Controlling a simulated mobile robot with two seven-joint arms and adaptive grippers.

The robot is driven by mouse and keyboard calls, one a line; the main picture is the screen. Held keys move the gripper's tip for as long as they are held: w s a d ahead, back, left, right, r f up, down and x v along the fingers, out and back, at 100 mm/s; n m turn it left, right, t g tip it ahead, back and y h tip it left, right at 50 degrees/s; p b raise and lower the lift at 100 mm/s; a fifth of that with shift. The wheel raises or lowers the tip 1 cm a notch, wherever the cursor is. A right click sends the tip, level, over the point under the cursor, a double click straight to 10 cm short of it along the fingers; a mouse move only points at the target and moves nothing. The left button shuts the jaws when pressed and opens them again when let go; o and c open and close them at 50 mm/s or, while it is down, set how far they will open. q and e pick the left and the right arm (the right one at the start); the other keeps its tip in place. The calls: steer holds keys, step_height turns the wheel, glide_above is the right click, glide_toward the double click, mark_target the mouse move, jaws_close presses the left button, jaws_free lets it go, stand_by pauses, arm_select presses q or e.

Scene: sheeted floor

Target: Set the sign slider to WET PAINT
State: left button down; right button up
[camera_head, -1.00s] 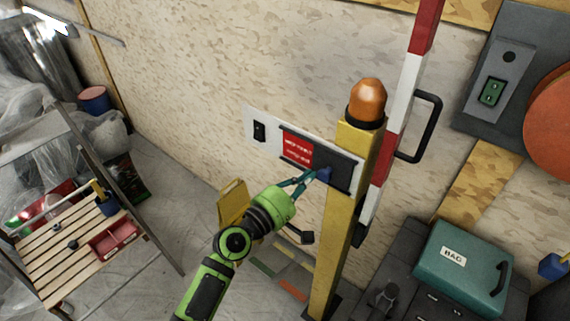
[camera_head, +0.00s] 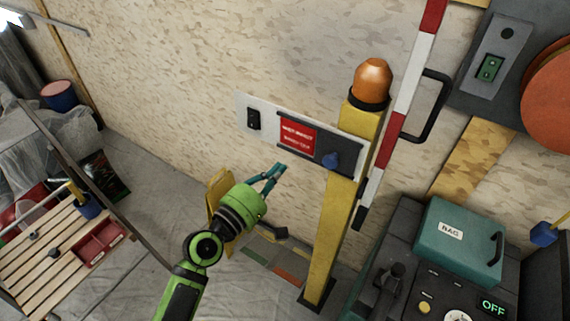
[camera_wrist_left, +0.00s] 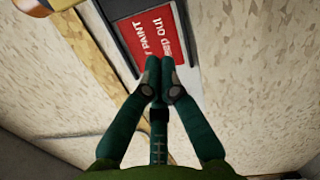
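The sign board (camera_head: 244,103) is a pale plate on the yellow post, tilted in the head view. Its red panel (camera_head: 297,137) shows white lettering; the wrist view of the panel (camera_wrist_left: 150,38) shows part of it, reading "PAINT" and a second line ending in "OUT". A dark slider plate (camera_head: 346,150) covers the slot right of the red panel, with a blue knob (camera_head: 331,160) at its lower edge. My left gripper (camera_head: 279,169) is below and left of the knob, apart from the board and empty. Its fingertips look together in the wrist view (camera_wrist_left: 160,68). My right gripper is not in view.
The yellow post (camera_head: 335,230) with an orange lamp (camera_head: 372,82) stands close right of my left arm. A teal case (camera_head: 460,240) and dark console are lower right. A slatted bench (camera_head: 60,250) is left.

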arm_select(q)
steer(key=s, duration=0.1)
steer(key=s+a, duration=0.1)
steer(key=s, duration=0.1)
steer(key=s+a+b, duration=0.1)
steer(key=s, duration=0.1)
steer(key=shift+s+a+r, duration=0.1)
steer(key=shift+s+a, duration=0.1)
steer(key=shift+a, duration=0.05)
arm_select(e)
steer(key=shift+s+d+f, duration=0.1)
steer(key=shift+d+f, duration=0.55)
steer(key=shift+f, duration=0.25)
arm_select(q)
steer(key=shift+d, duration=0.1)
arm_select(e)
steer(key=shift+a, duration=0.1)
